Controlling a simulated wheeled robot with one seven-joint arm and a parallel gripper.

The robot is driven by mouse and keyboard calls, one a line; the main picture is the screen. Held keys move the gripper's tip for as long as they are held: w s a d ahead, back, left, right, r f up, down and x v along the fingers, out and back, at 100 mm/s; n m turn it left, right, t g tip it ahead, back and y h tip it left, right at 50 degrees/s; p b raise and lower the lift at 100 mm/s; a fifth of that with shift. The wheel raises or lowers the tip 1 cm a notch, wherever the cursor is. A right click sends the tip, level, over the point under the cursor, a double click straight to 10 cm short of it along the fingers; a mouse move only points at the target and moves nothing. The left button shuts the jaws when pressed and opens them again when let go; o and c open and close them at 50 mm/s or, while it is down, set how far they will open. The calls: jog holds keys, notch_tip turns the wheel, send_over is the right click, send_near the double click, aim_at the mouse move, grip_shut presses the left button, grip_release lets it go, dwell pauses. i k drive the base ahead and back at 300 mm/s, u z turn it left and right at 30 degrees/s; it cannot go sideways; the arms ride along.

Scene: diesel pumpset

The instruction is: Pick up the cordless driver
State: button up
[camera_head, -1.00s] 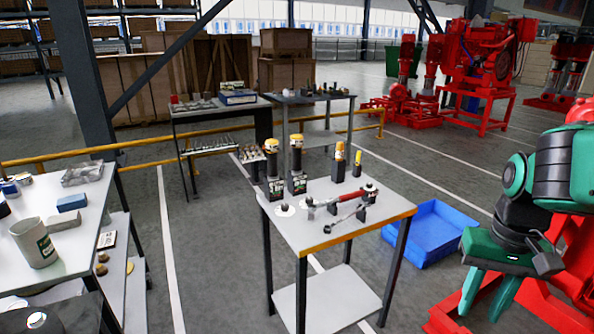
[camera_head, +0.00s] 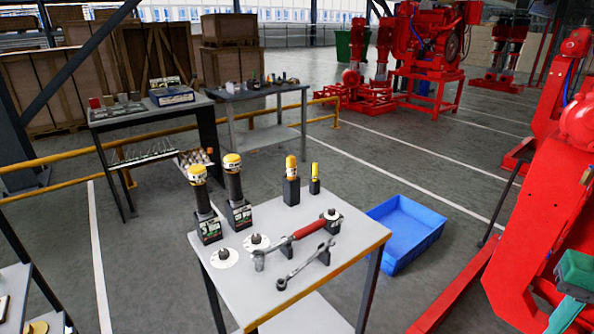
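Two tall black tools with yellow-and-white tops stand upright near the back left of the small grey table (camera_head: 222,282). They are a left one (camera_head: 205,210) and a right one (camera_head: 235,195), and both have block-like labelled bases. They look most like cordless drivers, but I cannot tell which one is meant. My gripper (camera_head: 568,305) is at the lower right edge, partly cut off. It is well to the right of the table and apart from everything on it. One teal finger shows, and nothing is seen held.
A red-handled wrench (camera_head: 305,230) and a steel spanner (camera_head: 303,265) lie on supports, near two white discs. Two black holders with yellow pieces (camera_head: 292,185) stand behind. A blue bin (camera_head: 405,235) sits on the floor right of the table. Red machinery (camera_head: 560,220) fills the right side.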

aim_at(232, 162)
jog(key=z, duration=0.25)
jog(key=i, duration=0.9)
